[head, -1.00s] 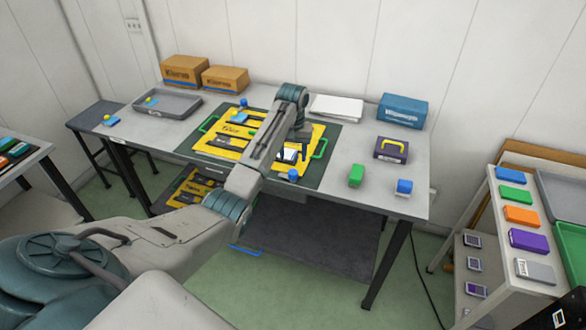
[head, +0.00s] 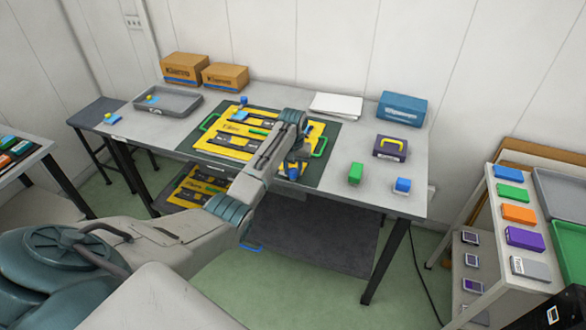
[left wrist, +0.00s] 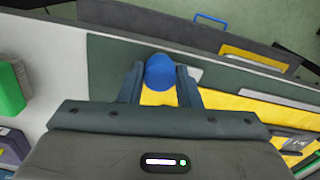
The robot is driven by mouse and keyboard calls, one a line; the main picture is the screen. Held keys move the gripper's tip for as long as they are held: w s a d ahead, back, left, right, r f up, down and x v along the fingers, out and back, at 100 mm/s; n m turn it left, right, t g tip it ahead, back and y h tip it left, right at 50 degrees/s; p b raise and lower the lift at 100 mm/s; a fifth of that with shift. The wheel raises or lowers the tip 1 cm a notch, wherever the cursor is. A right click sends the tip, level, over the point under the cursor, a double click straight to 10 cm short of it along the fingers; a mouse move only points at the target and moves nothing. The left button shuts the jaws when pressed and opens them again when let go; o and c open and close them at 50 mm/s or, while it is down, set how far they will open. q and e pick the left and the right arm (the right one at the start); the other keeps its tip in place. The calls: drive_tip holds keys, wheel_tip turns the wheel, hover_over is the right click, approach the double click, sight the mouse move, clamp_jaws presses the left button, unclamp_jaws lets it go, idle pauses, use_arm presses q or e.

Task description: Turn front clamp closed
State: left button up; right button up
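The front clamp is a round blue knob (head: 292,174) at the front right corner of the yellow plate (head: 222,148) on the table. My left gripper (head: 293,165) has come down at the knob. In the left wrist view the knob (left wrist: 160,72) lies between the two fingers (left wrist: 160,78), with little or no gap at its sides. I cannot tell whether the fingers press on it. Another blue knob (head: 243,101) stands at the plate's back edge. My left forearm hides part of the plate. My right gripper is not in view.
A green block (head: 355,173), a blue-and-white block (head: 402,186) and a purple case (head: 390,148) stand right of the plate. Green handles (head: 320,147) rise at its sides. A grey tray (head: 168,101) and cardboard boxes (head: 184,67) are at the back left.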

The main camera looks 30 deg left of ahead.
use_arm(q)
drive_tip(key=shift+c, duration=0.5)
drive_tip(key=shift+r, duration=0.1)
drive_tip(key=m+p, duration=0.2)
drive_tip(key=m, duration=0.1)
drive_tip(key=shift+r+m, duration=0.1)
drive_tip(key=shift+m, duration=0.2)
drive_tip(key=m+p, duration=0.2)
drive_tip(key=m, duration=0.2)
drive_tip(key=m+p, duration=0.1)
drive_tip(key=m, duration=0.4)
drive_tip(key=shift+p, duration=0.3)
drive_tip(key=m, duration=0.5)
drive_tip(key=shift+w+p, duration=0.1)
drive_tip(key=shift+p, duration=0.2)
drive_tip(key=shift+m, duration=0.4)
